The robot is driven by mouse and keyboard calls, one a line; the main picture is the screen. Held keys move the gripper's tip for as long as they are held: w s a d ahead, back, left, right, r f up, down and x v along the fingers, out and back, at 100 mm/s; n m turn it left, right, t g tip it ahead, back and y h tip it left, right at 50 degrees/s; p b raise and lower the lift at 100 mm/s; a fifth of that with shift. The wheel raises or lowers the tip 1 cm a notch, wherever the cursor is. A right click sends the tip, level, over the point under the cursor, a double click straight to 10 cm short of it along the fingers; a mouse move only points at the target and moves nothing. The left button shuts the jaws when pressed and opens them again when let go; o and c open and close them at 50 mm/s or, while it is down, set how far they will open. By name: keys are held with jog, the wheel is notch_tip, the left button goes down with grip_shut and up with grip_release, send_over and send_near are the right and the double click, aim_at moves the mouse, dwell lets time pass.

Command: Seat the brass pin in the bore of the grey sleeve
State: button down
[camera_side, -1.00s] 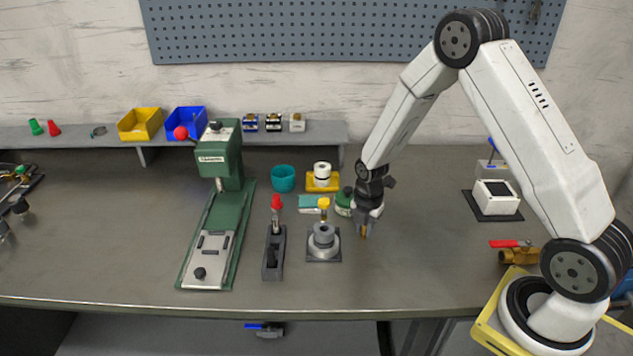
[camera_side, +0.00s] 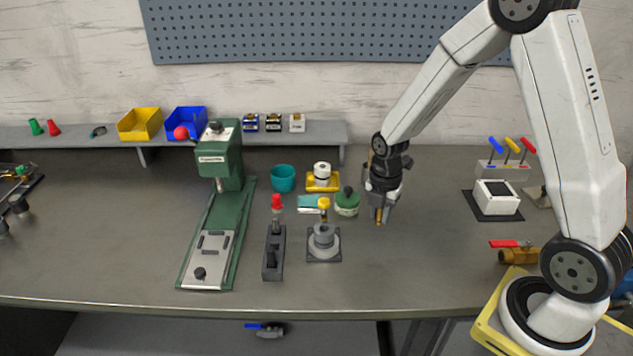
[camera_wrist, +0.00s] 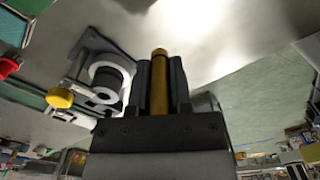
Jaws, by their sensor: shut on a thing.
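My gripper (camera_side: 380,213) is shut on the brass pin (camera_side: 379,219) and holds it upright above the bench, its lower end pointing down. In the wrist view the brass pin (camera_wrist: 160,85) lies between the two dark fingers of my gripper (camera_wrist: 162,80). The grey sleeve (camera_side: 324,237) stands on a square base plate to the left of my gripper in the side view. In the wrist view the grey sleeve (camera_wrist: 107,82) shows with its dark bore, left of the pin. The pin and the sleeve are apart.
A yellow-capped item (camera_side: 324,206) stands just behind the sleeve; its yellow cap (camera_wrist: 60,98) shows in the wrist view. A dark fixture with a red cap (camera_side: 277,203) and a green press (camera_side: 221,190) stand further left. A green round pot (camera_side: 347,203) is beside my gripper.

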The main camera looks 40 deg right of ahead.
jog(key=s+a+r, duration=0.1)
jog(key=s+r, duration=0.4)
jog(key=s, duration=0.4)
jog(key=shift+s+a, duration=0.3)
jog(key=shift+s, duration=0.1)
jog(key=shift+w, duration=0.15)
dwell(0.4)
jog(key=w+a+m, duration=0.3)
jog(key=w+m, duration=0.3)
jog(key=m, duration=0.4)
jog(key=w+a+m, duration=0.3)
jog(key=w+m, duration=0.3)
jog(key=m, duration=0.4)
jog(key=shift+w+f, duration=0.4)
jog(key=shift+f, duration=0.05)
jog(key=shift+a, duration=0.1)
